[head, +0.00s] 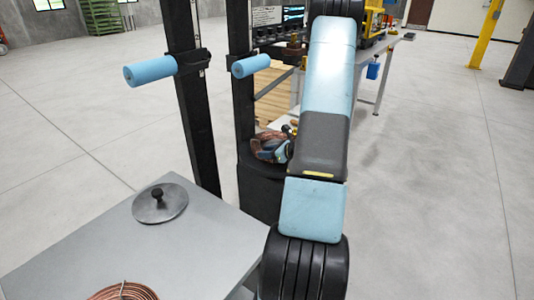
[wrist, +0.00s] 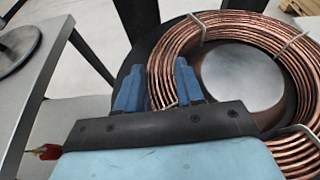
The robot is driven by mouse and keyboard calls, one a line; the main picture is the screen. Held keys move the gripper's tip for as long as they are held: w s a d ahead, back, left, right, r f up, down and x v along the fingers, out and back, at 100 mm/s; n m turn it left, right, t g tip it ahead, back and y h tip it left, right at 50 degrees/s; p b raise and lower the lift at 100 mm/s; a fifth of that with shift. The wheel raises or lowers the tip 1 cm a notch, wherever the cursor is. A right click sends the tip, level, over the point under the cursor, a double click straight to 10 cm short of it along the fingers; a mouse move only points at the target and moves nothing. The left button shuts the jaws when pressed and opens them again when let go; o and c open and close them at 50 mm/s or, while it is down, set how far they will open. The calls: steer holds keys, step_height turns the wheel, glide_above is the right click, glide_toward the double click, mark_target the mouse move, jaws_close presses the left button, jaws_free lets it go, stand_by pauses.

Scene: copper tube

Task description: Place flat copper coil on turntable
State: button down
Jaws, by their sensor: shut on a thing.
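My gripper (wrist: 158,88) is shut on the left side of a flat copper coil (wrist: 205,35) in the wrist view. Light ties wrap the coil in several places. A grey round surface (wrist: 240,80) shows through the coil's middle, with dark material around it. I cannot tell whether this is the turntable or whether the coil touches it. In the head view, a small copper and blue patch (head: 268,148) beside my arm appears to be the coil and gripper, mostly hidden. Another copper coil (head: 124,291) lies on the grey table at the bottom edge, cut off.
The grey table (head: 85,245) also bears a round metal disc with a knob (head: 160,204). Black uprights (head: 188,100) with blue rollers (head: 150,71) stand beyond it. A workbench (head: 385,45) and a yellow post (head: 485,32) are farther back. The floor at right is clear.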

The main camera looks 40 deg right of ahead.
steer(key=c, duration=0.7)
jaws_free()
steer(key=shift+s, duration=0.1)
